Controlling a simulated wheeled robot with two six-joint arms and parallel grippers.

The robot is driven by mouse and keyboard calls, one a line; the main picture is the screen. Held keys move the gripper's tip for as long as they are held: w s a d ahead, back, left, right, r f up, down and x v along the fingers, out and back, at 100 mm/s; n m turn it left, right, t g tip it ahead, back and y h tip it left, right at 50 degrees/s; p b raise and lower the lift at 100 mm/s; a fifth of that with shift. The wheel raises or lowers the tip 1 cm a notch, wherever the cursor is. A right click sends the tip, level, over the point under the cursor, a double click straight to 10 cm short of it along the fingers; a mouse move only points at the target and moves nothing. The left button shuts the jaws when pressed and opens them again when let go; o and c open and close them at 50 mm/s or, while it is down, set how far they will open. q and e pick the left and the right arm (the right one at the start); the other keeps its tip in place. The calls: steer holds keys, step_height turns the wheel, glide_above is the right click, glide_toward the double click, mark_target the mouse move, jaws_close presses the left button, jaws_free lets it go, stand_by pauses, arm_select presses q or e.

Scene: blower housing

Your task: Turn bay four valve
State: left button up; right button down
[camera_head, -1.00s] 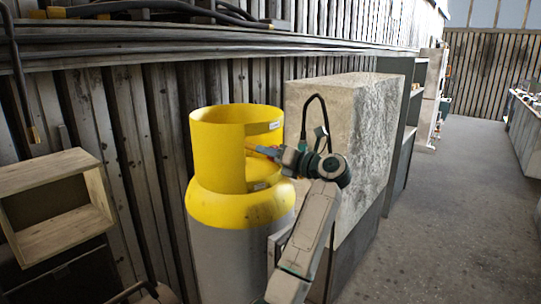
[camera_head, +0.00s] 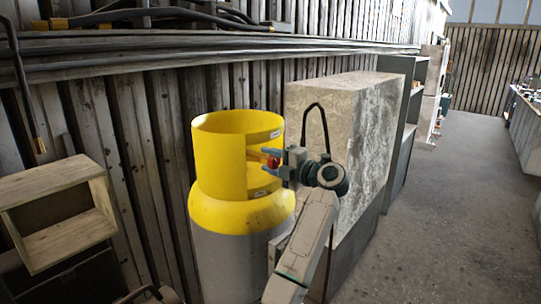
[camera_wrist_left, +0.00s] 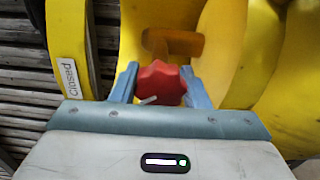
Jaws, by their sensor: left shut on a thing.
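A grey cylinder with a yellow top and open yellow collar (camera_head: 222,160) stands by the wall. A red lobed valve knob (camera_head: 272,162) on a yellow-orange stem sits at the collar's opening. My left gripper (camera_head: 268,160) reaches it from the right, its blue fingers on either side of the knob. In the left wrist view the knob (camera_wrist_left: 161,84) is between the two fingers (camera_wrist_left: 160,86), and a small white pointer on it aims down-left. A label reading "Closed" (camera_wrist_left: 68,77) is on the yellow collar at left. My right gripper is out of view.
A rough stone-like block (camera_head: 340,130) stands right behind the cylinder. A wooden open box (camera_head: 60,215) is at the left. Pipes run along the ribbed wall. The floor (camera_head: 440,220) is clear on the right.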

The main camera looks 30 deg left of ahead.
arm_select(q)
steer(key=m+p, duration=0.2)
steer(key=m, duration=0.1)
steer(key=m+p, duration=0.2)
steer(key=shift+r, duration=0.25)
steer(key=shift+f+m+p, duration=0.15)
steer(key=shift+m+p, duration=0.65)
steer(key=shift+m, duration=0.2)
steer(key=o, duration=1)
steer(key=shift+c, duration=0.2)
